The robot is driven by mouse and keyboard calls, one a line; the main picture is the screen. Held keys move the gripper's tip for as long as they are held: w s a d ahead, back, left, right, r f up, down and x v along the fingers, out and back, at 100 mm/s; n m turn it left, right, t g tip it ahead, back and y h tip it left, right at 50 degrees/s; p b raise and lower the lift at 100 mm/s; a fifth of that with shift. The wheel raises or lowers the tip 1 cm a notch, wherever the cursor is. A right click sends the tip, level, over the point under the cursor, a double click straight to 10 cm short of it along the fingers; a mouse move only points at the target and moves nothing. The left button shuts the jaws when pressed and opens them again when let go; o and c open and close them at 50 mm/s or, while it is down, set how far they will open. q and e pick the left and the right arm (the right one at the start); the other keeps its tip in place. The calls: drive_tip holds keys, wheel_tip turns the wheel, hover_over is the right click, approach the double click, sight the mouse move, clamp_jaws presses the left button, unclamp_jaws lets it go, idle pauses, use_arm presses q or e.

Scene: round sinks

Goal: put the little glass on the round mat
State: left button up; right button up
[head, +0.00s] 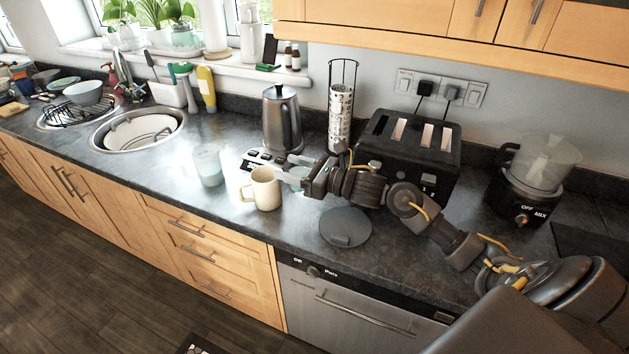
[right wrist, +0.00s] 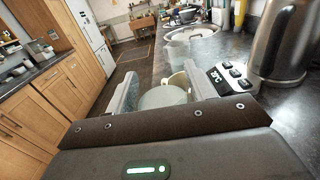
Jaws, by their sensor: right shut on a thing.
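The little glass (right wrist: 163,98) is a pale, see-through cup between the two fingers of my right gripper (right wrist: 160,92) in the right wrist view. In the head view my right gripper (head: 293,178) is shut on it, and the fingers and wrist hide most of the glass. I cannot tell whether it touches the counter. The round mat (head: 345,228) is a flat dark grey disc on the counter, to the right of and nearer than the gripper. Nothing stands on it. My left gripper is not in view.
A cream mug (head: 265,188) stands just left of the gripper. A larger clear glass (head: 208,165) stands further left. The counter around the mat is clear.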

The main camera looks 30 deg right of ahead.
drive_tip(key=s+d+f, duration=0.7)
drive_tip(key=d+f, duration=0.1)
drive_tip(key=d, duration=0.1)
drive_tip(key=shift+d+b, duration=0.15)
drive_tip(key=shift+b, duration=0.2)
drive_tip(key=shift+s+f, duration=0.15)
drive_tip(key=f, duration=0.2)
drive_tip(key=f+b, duration=0.1)
drive_tip(key=shift+s+d+f, duration=0.25)
drive_tip(key=shift+d, duration=0.05)
drive_tip(key=shift+w+f, duration=0.1)
drive_tip(key=shift+f, duration=0.15)
